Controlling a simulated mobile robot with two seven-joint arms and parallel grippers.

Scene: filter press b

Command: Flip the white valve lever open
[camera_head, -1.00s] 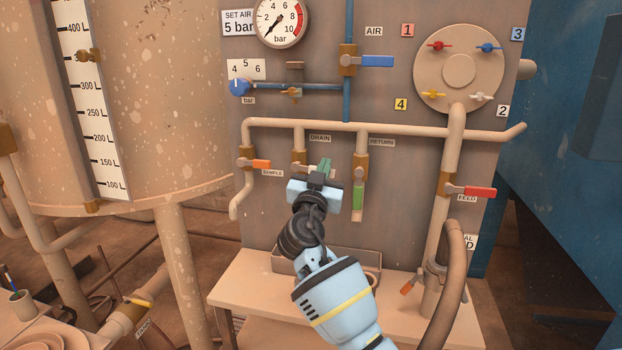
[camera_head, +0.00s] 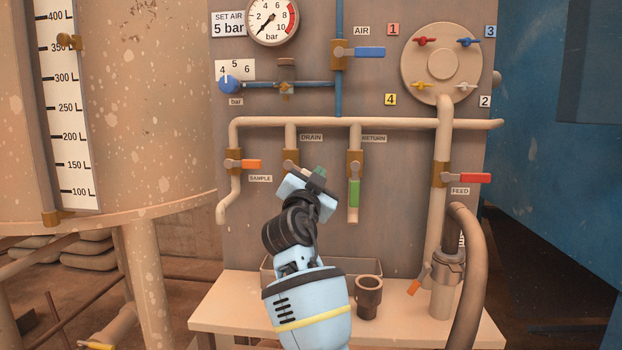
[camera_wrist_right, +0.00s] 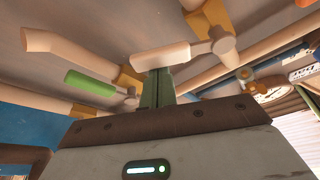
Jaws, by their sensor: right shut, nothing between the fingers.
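The white valve lever belongs to the valve under the DRAIN label (camera_head: 311,138); its brown valve body (camera_head: 290,158) shows in the head view, and my gripper largely covers the lever there. In the right wrist view the pale lever (camera_wrist_right: 160,57) extends left from its round pivot (camera_wrist_right: 222,43), across the pipe's line. My right gripper (camera_head: 319,172) is shut and empty in front of this valve. Its green fingertips (camera_wrist_right: 160,80) are right at the lever's underside in the wrist view; I cannot tell whether they touch. My left gripper is out of view.
The green RETURN lever (camera_head: 354,193) hangs down close on the right. The orange SAMPLE lever (camera_head: 247,164) is to the left, the red FEED lever (camera_head: 474,178) farther right. A brown cup (camera_head: 368,297) stands on the ledge below, beside a curved hose (camera_head: 472,270).

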